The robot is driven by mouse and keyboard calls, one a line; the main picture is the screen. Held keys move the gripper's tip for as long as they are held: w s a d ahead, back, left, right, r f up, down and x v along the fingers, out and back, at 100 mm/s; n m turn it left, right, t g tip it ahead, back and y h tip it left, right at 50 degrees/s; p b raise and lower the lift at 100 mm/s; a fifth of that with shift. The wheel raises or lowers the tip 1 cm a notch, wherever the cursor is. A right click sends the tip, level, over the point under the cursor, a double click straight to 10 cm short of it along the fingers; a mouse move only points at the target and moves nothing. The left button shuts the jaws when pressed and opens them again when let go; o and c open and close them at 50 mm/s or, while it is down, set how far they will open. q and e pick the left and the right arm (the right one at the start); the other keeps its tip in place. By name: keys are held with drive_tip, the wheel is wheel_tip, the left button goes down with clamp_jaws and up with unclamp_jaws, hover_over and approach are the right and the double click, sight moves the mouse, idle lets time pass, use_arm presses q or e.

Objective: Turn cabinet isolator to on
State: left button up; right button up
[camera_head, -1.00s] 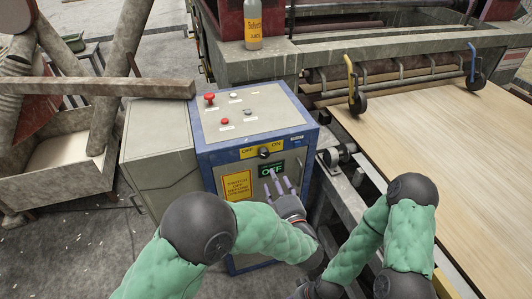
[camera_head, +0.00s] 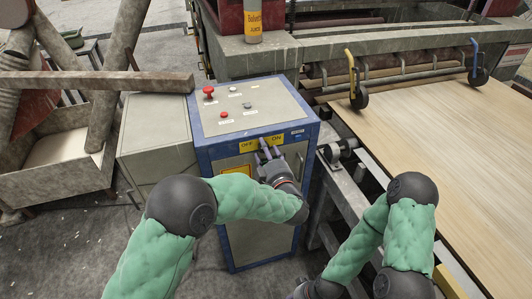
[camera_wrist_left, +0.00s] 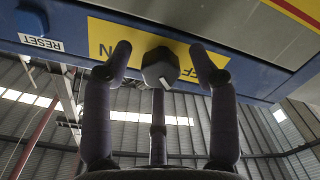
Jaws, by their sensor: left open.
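The cabinet (camera_head: 250,190) is a blue-framed grey box with a yellow OFF/ON label (camera_head: 246,147) along its upper front edge, OFF at left and ON at right. The isolator knob (camera_wrist_left: 160,70) is dark, with a pale mark on its face, and shows in the left wrist view in front of the yellow label. My left gripper (camera_head: 267,151) is open at the label, its fingers (camera_wrist_left: 163,62) on either side of the knob with visible gaps. The fingers hide the knob in the head view.
Red buttons (camera_head: 209,92) and other small controls sit on the cabinet top. A blue RESET button (camera_wrist_left: 32,20) is beside the label. A grey box (camera_head: 155,135) adjoins the cabinet at left. The veneer line with a wooden sheet (camera_head: 450,140) is at right.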

use_arm(q)
drive_tip(key=c, duration=1.1)
drive_tip(key=shift+c, duration=0.2)
drive_tip(key=shift+s+a+f+m+p, duration=0.1)
drive_tip(key=shift+f+m+p, duration=0.05)
drive_tip(key=shift+m+p, duration=3.8)
drive_tip(key=shift+f+m+p, duration=0.1)
drive_tip(key=shift+m+p, duration=2.75)
drive_tip(key=shift+m, duration=2.2)
